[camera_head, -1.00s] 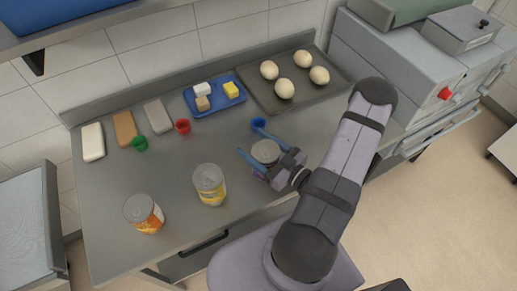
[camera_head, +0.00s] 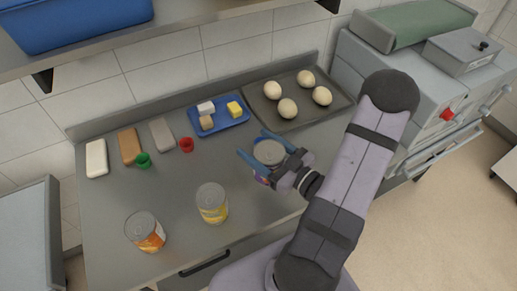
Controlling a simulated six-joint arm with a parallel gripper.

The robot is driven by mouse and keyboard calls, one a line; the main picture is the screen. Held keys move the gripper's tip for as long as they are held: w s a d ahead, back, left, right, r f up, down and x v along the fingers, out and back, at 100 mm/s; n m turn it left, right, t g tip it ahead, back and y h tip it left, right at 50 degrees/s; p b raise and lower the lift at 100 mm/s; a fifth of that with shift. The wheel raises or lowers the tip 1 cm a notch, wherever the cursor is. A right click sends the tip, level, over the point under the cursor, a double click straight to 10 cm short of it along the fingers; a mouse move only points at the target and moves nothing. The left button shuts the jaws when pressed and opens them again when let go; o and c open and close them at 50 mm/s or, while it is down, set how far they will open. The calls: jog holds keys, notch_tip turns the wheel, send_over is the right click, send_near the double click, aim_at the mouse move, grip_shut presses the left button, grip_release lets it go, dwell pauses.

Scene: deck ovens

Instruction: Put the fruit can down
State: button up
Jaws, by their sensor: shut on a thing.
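My gripper (camera_head: 262,150) is shut on a can with a plain grey lid (camera_head: 269,153), the fruit can, at the right of the steel counter. Its blue fingers lie on either side of the can. Only a little of its coloured label shows below the fingers. The can looks upright. I cannot tell whether its base touches the counter (camera_head: 190,170) or hangs just above it.
Behind are green (camera_head: 143,160) and red (camera_head: 187,145) cups, a blue tray (camera_head: 232,121) of small blocks and a dark tray (camera_head: 259,114) with pale balls. Counter between is bare.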

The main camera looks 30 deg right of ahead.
jog(key=shift+r, duration=0.4)
jog(key=w+a+f+n+g+y+b, duration=0.3)
jog(key=w+a+n+g+y+b, duration=0.15)
jog(key=w+a, duration=0.35)
jog(key=w+a+f+n+g+y+b, duration=0.25)
jog(key=w+a+y+b, duration=0.3)
jog(key=a, duration=0.45)
jog(key=a+r+n+g+y+b, duration=0.1)
jog(key=a+r+n+g+b, duration=0.15)
jog(key=a, duration=0.75)
jog(key=s+a+r+n+g+b, duration=0.15)
jog(key=a+g, duration=0.25)
jog(key=a, duration=0.5)
jog(key=a+r+n+g+y+b, duration=0.1)
jog(key=a+r+n+g+b, duration=0.15)
jog(key=a, duration=0.75)
notch_tip(320, 180, down, 11)
jog(key=p, duration=0.1)
jog(key=shift+w+d+r+g, duration=0.15)
jog(key=shift+w+d+g, duration=0.1)
jog(key=shift+g, duration=0.15)
